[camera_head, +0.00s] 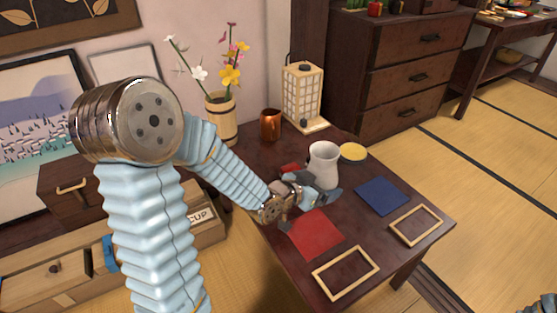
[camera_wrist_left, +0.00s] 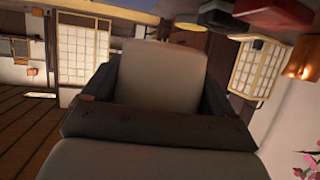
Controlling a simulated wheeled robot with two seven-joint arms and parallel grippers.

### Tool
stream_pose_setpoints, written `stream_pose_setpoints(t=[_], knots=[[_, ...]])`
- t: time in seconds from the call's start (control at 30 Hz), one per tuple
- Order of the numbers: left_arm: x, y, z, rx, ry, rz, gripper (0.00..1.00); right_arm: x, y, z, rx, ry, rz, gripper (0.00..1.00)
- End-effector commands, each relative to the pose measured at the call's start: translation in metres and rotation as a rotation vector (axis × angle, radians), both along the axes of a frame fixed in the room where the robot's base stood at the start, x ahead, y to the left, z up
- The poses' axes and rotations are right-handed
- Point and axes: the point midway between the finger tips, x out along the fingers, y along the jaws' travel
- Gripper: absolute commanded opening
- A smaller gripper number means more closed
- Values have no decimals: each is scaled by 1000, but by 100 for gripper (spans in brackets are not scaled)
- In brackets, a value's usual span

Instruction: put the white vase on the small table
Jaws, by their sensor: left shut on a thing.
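The white vase (camera_head: 323,160) stands upright over the dark red-brown small table (camera_head: 270,150), near its middle. My left gripper (camera_head: 326,192) reaches in from the left and is shut on the vase, low on its body. The hand hides the vase's lower part, so I cannot tell whether its base touches the table top. In the left wrist view the pale vase (camera_wrist_left: 163,70) fills the space between the dark fingers (camera_wrist_left: 160,100). My right gripper is not in view.
The table also bears a red cloth (camera_head: 315,234), a blue cloth (camera_head: 382,195), wooden frames (camera_head: 346,273), a yellow round dish (camera_head: 353,152), a copper cup (camera_head: 270,124), a paper lantern (camera_head: 302,95) and a flower-filled wooden vase (camera_head: 221,117). A dark drawer chest (camera_head: 405,75) stands behind.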

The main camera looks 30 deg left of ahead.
Motion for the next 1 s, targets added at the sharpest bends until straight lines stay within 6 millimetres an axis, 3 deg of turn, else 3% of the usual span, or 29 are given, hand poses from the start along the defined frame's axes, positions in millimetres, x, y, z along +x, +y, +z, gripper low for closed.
stream_pose_setpoints(t=[0.17, 0.3, 0.43, 0.63, 1.0], knots=[[-18, 66, 13, 2, -6, 74, 36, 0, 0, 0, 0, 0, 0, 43], [-51, 124, 21, 4, -2, 133, 36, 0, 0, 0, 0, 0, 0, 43], [-83, 161, 25, 2, -2, 175, 36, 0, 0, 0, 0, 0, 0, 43], [-114, 185, 26, -1, 0, 205, 36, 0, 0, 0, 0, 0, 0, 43], [-116, 187, 26, -1, -2, 205, 36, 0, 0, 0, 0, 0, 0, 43]])
